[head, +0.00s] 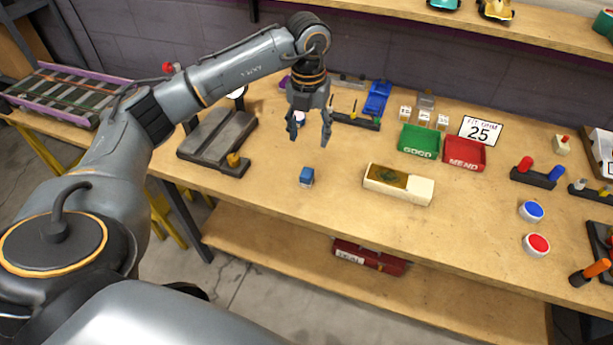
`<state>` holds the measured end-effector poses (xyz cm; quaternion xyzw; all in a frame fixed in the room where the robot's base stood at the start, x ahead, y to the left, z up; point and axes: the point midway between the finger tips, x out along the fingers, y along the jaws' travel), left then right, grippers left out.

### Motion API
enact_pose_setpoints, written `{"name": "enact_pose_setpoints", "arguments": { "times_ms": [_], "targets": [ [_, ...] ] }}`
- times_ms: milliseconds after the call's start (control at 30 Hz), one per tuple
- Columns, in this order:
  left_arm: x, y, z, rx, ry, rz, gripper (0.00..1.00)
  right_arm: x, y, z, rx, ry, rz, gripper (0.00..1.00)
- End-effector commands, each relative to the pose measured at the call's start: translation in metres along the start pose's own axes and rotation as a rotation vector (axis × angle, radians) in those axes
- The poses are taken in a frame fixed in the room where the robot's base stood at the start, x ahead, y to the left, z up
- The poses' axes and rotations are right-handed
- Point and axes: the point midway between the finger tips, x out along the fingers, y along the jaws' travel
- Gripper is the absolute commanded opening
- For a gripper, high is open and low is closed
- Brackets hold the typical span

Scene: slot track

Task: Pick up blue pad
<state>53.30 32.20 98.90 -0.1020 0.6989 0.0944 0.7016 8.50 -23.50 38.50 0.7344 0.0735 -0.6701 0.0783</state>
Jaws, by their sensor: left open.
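A small blue block (307,177), which may be the blue pad, sits on the wooden workbench near its front edge. My left gripper (309,139) points down with its fingers apart and nothing between them. It hangs above and slightly behind the blue block, apart from it. A round blue button-like disc (533,210) with a white rim lies far to the right on the bench. My right gripper is not in view.
A cream box (398,184) stands right of the block, with green (418,140) and red (464,154) bins behind it. A dark metal plate fixture (217,141) is at the left. A blue holder (377,97) stands at the back. Bench around the block is clear.

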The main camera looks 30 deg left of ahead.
Motion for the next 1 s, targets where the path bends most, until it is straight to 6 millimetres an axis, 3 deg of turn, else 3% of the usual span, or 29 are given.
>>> {"name": "enact_pose_setpoints", "arguments": {
  "times_ms": [400,667,1000],
  "targets": [
    [0.068,0.004,-0.001,-0.005,0.006,0.013,0.57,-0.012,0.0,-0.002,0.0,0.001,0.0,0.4],
    [0.088,0.005,-0.003,-0.005,0.005,0.013,0.57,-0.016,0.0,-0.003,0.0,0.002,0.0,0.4],
    [0.132,0.006,-0.008,-0.004,0.004,0.011,0.57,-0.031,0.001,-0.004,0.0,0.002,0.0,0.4]
  ]
}}
